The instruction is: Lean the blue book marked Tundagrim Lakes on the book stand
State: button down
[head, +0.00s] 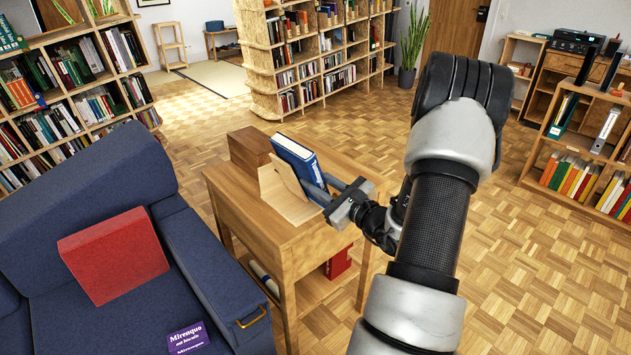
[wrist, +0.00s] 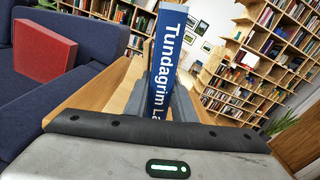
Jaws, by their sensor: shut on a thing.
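The blue book (head: 300,160) is upright and tilted at the wooden book stand (head: 283,196) on the small wooden side table (head: 257,216). In the wrist view its spine (wrist: 166,62) reads "Tundagrim La" before the gripper body hides the rest. My gripper (head: 328,188) is shut on the book from the right side in the head view. The book's back appears close against the stand's sloped board; I cannot tell whether its lower edge rests on the stand.
A brown wooden box (head: 250,147) stands behind the stand on the table. A blue sofa (head: 95,205) with a red cushion (head: 113,255) and a purple packet (head: 188,338) is at the left. Bookshelves (head: 300,50) stand behind; the floor (head: 500,240) at right is clear.

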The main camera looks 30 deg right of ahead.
jog(key=shift+d+f+b, duration=0.25)
jog(key=shift+f+b, duration=0.25)
jog(key=shift+f, duration=0.1)
dwell(0.4)
jog(key=c, duration=1.4)
grip_release()
jog(key=shift+f, duration=0.1)
jog(key=shift+d+r, duration=0.2)
jog(key=shift+d, duration=0.15)
jog(key=s+d, duration=0.1)
jog(key=s, duration=0.8)
jog(key=shift+s+d, duration=0.2)
jog(key=shift+s, duration=0.2)
